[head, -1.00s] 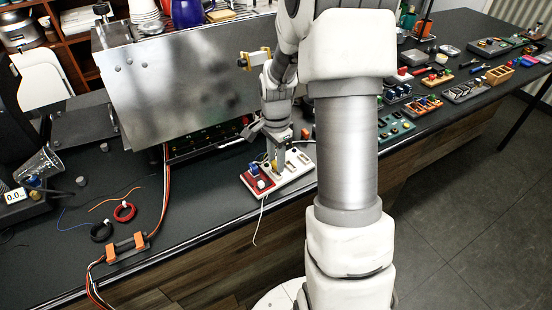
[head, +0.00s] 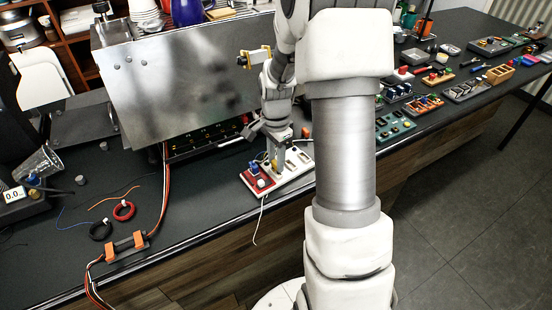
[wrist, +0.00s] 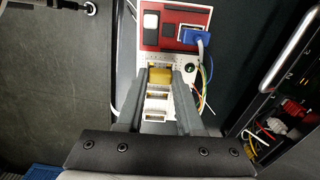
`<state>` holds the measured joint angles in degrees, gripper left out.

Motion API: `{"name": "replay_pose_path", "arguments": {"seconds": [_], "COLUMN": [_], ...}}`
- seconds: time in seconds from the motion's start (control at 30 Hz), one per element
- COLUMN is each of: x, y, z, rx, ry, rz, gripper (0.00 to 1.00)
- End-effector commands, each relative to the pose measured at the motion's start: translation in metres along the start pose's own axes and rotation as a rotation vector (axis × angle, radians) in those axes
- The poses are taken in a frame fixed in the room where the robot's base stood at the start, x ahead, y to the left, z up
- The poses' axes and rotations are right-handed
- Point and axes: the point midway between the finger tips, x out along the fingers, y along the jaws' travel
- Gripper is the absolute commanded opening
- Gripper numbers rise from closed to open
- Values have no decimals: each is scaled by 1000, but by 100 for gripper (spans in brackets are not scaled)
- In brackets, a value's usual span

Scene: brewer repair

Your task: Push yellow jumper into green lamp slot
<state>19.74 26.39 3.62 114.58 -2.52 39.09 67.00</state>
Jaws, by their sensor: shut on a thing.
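The yellow jumper (wrist: 160,74) is between the fingertips of my gripper (wrist: 161,80) in the wrist view. It sits at the end of a row of slots on a white board (wrist: 152,128), nearest the red panel. A small dark green round lamp (wrist: 190,67) is just right of it. The fingers hide the jumper's sides, and I cannot tell how deep it is in the slot. Open slots (wrist: 157,103) lie below it in the picture. In the head view my gripper (head: 275,163) points down onto the board (head: 297,167), with a bit of yellow showing.
The red panel (wrist: 151,39) carries a white switch and a blue plug (wrist: 193,35) with a cable close by. The metal brewer housing (head: 185,75) stands behind, its open underside (wrist: 295,110) at the right in the wrist view. Cables and a clamp (head: 127,246) lie left.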

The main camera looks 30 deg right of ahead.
Motion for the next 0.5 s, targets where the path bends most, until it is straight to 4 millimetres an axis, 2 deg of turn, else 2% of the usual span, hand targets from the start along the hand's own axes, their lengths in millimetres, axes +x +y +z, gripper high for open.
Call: {"name": "replay_pose_path", "arguments": {"seconds": [0.5], "x": [7], "y": [0], "z": [0], "rx": [-1], "ry": [0], "rz": [1], "gripper": [0]}}
